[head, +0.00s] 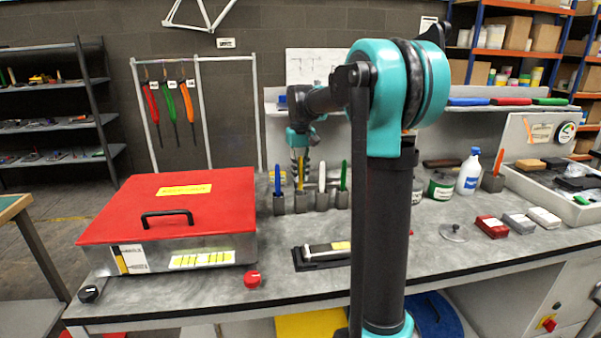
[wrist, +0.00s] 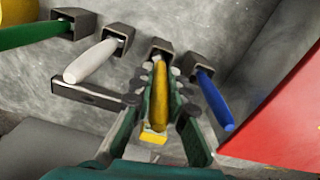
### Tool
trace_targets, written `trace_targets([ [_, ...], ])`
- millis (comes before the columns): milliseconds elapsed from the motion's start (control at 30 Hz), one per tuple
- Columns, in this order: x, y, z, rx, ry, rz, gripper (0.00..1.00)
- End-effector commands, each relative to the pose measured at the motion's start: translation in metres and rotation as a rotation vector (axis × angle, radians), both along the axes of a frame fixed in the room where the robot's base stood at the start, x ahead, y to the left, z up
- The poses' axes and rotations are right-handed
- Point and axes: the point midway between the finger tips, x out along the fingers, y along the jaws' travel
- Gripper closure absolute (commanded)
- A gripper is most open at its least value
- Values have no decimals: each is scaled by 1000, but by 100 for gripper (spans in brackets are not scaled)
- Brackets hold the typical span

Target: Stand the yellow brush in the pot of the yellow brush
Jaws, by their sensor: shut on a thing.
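The yellow brush (wrist: 160,98) is between the two fingers of my gripper (wrist: 161,75), which is shut on its handle in the wrist view. The brush's far end is at the mouth of a dark square pot (wrist: 161,46), between the white and blue brushes' pots; how deep it sits is hard to tell. In the head view my gripper (head: 299,158) points down over the yellow brush (head: 300,182) and its pot (head: 301,202). The brush looks about upright there, and its upper part is hidden by the fingers.
The blue brush (head: 277,180), white brush (head: 322,177) and green brush (head: 343,176) stand in neighbouring pots, close on both sides. A red-lidded box (head: 170,205) is left of the row. A dark block (head: 322,253) lies in front on the grey bench (head: 400,255).

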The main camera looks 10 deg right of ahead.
Motion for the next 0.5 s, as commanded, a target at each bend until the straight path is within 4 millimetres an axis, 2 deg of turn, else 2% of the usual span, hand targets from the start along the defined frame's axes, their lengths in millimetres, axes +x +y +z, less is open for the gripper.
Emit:
trace_targets([
  [500, 0, 0, -9, 0, 0, 0, 100],
])
